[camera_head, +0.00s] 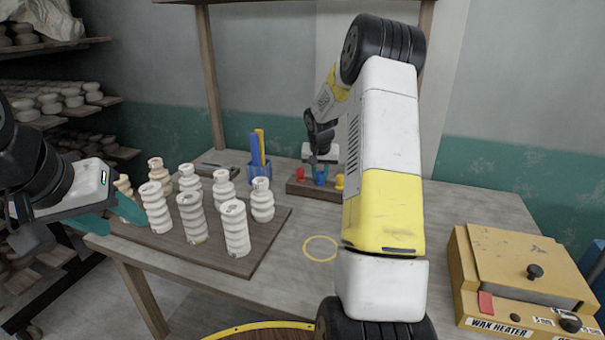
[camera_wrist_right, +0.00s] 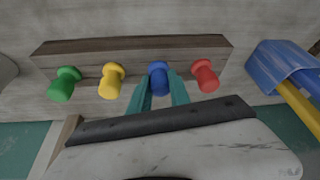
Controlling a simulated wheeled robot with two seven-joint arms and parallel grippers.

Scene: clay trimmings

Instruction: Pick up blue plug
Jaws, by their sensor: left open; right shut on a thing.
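The blue plug (camera_head: 320,178) is in the row of plugs at the wooden rack (camera_head: 304,189), between the red and yellow plugs. In the right wrist view the blue plug (camera_wrist_right: 158,79) sits between the teal fingers of my right gripper (camera_wrist_right: 161,76), which is shut on it. It is level with its neighbours at the rack (camera_wrist_right: 130,50); I cannot tell if it is raised. My left gripper (camera_head: 118,212) is open, at the left by the white ribbed clay pieces (camera_head: 155,207). My right arm hides the rack's right end in the head view.
The red plug (camera_wrist_right: 205,76), yellow plug (camera_wrist_right: 111,81) and green plug (camera_wrist_right: 63,84) stand beside the blue one. A blue holder (camera_head: 261,172) with tools is left of the rack. A yellow ring (camera_head: 320,248) marks bare table. A wax heater (camera_head: 520,280) is at right.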

